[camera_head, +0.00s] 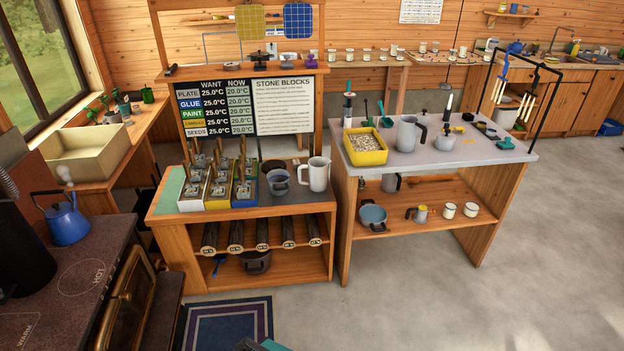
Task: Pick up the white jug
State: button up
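The white jug (317,174) stands upright on the right end of the low wooden bench's top (297,202), with its handle on the left. Nothing touches it from my side. A grey pot (279,182) stands just to its left. A small dark and teal piece at the bottom edge (262,345) seems to be the tip of my gripper, far below and in front of the jug. Most of it is cut off by the frame, so its fingers cannot be made out.
Coloured trays of stone blocks (217,192) fill the bench's left half. A grey-topped table (465,152) stands to the right, with a grey jug (407,133) and a yellow bin (365,147). A stove with a blue kettle (67,222) is at left. Floor at right is clear.

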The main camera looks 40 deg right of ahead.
aim_at(318, 166)
jog(key=u, duration=0.1)
jog(key=i, duration=1)
jog(key=z, duration=0.05)
